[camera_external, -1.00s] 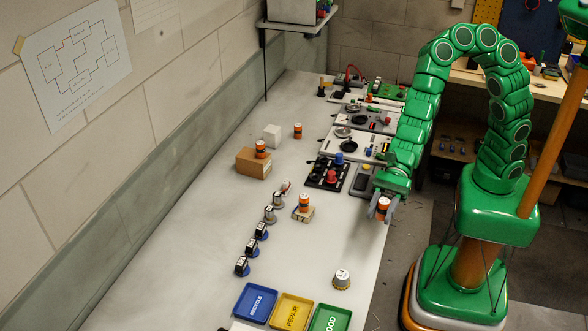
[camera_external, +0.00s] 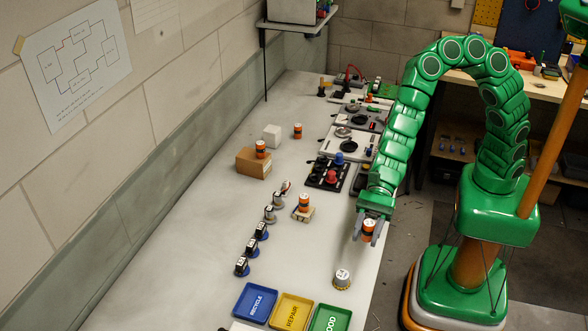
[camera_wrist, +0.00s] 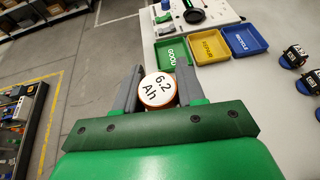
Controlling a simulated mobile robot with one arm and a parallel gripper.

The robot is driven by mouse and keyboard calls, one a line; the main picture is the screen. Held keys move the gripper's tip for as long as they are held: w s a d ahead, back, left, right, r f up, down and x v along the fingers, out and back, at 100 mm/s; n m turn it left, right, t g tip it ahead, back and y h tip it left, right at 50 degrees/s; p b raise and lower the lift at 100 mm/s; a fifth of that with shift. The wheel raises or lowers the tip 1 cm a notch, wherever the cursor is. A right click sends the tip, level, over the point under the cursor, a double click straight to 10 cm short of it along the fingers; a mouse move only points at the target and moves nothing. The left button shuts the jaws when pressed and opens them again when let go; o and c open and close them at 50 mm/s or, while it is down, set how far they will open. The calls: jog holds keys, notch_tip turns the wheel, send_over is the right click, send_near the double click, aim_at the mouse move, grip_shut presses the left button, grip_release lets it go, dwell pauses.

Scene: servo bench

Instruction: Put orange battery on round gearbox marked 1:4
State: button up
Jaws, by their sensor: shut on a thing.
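My gripper (camera_external: 368,229) is shut on an orange battery (camera_external: 369,229) with a dark band and holds it above the right edge of the bench. In the wrist view the battery's white top (camera_wrist: 157,89) reads "6.2 Ah" between the two grey fingers. A round gearbox (camera_external: 342,277) with a white top and a brassy base stands alone on the bench, below and left of my gripper in the external view. Its marking is too small to read.
Blue, yellow and green trays (camera_external: 255,302) (camera_external: 291,312) (camera_external: 330,319) lie at the near end. Other orange batteries stand on a small block (camera_external: 304,202), on a cardboard box (camera_external: 260,150) and on the bench (camera_external: 297,131). The bench between the row and the gearbox is clear.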

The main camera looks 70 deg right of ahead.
send_over(340, 279)
jog(key=shift+f, duration=4.95)
jog(key=shift+f, duration=0.15)
jog(key=o, duration=1.1)
jog(key=shift+d+r, duration=0.25)
jog(key=shift+d, duration=0.05)
jog(key=v, duration=1.1)
jog(key=shift+d, duration=0.2)
